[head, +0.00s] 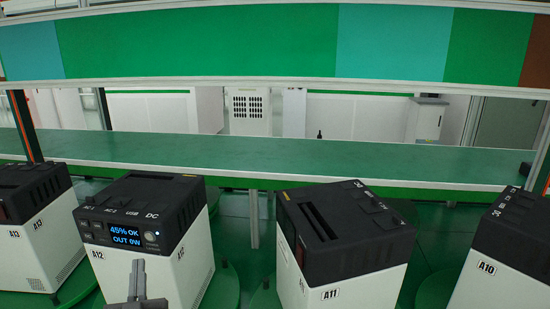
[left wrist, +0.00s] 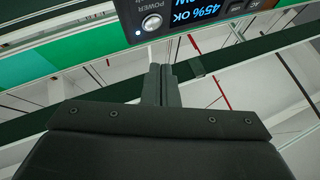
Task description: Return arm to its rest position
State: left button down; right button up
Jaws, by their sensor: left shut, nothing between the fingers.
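My left gripper (head: 137,278) shows at the bottom of the head view, in front of the white and black unit A12 (head: 180,262). Its fingers are shut with nothing between them. In the left wrist view the shut fingers (left wrist: 160,72) point up toward the unit's dark front panel (left wrist: 190,12), with its power button and blue-lit display. The display reads 45% OK and OUT 0W in the head view. I cannot tell how wide the space between fingertips and panel is. My right gripper is not in view.
Similar units A13 (head: 30,240), A11 (head: 345,280) and A10 (head: 500,285) stand beside A12 on green round plates (head: 225,285). A long green bench (head: 250,155) runs behind them, under a colored overhead panel (head: 200,42). Narrow gaps separate the units.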

pick_arm(q)
jog(key=s+d+f+m+g+h, duration=0.3)
jog(key=s+f+g+h, duration=0.15)
jog(key=f, duration=0.35)
jog(key=s+d+f+m+g+h, duration=0.4)
jog(key=f+g+h, duration=0.1)
jog(key=f+h, duration=0.15)
jog(key=s+a+f+n+g+y, duration=0.3)
jog(key=s+a+f+g, duration=0.15)
jog(key=s, duration=0.55)
jog(key=s+a+f+n+g+y, duration=0.25)
jog(key=s+f+g, duration=0.35)
jog(key=s, duration=0.3)
notch_tip(320, 180, down, 24)
jog(key=s+a+g, duration=0.1)
jog(key=s+d+f+g, duration=0.1)
jog(key=s+f, duration=1.3)
jog(key=f, duration=0.1)
jog(key=shift+s+f+h, duration=0.2)
jog(key=shift+s+h, duration=0.15)
jog(key=shift+s+m, duration=0.1)
jog(key=shift+m, duration=0.15)
